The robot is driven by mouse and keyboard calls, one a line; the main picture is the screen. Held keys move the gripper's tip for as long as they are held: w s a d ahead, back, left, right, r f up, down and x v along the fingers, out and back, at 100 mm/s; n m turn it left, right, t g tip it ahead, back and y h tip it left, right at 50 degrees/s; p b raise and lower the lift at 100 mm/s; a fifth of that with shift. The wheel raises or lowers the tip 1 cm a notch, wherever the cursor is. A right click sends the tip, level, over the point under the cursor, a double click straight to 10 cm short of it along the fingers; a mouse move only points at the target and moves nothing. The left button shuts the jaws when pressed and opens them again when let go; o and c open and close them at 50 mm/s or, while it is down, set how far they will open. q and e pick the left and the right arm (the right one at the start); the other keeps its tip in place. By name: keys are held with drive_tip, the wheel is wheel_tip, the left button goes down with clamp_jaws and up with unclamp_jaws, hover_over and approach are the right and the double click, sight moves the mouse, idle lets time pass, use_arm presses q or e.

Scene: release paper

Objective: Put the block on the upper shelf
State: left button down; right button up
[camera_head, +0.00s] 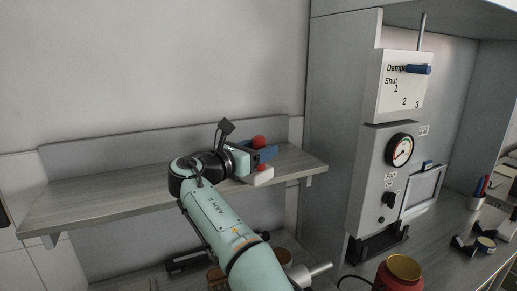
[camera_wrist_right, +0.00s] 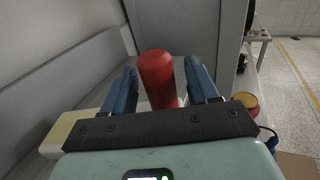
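A red upright cylinder (camera_wrist_right: 160,78) stands between the blue fingers of my right gripper (camera_wrist_right: 160,85). Narrow gaps show on both sides of it, so the fingers are around it and look open. In the head view, the right gripper (camera_head: 266,154) is over the right part of the upper shelf (camera_head: 110,192), with the red top (camera_head: 259,141) showing above the fingers. A white piece (camera_head: 262,177) shows just below the gripper; I cannot tell whether it is joined to the red part, or whether it rests on the shelf. My left gripper is not in view.
A grey cabinet with a dial gauge (camera_head: 400,150) stands right of the shelf. A red jar with a yellow rim (camera_head: 400,270) stands on the counter below. The left part of the upper shelf is clear. A wall panel (camera_head: 90,150) runs behind the shelf.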

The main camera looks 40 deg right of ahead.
drive_tip(key=shift+a, duration=0.1)
drive_tip(key=shift+a, duration=0.25)
drive_tip(key=a, duration=0.8)
drive_tip(key=s+a, duration=0.1)
drive_tip(key=a, duration=0.3)
drive_tip(key=shift+s+a+b, duration=0.1)
drive_tip(key=shift+a+b, duration=0.2)
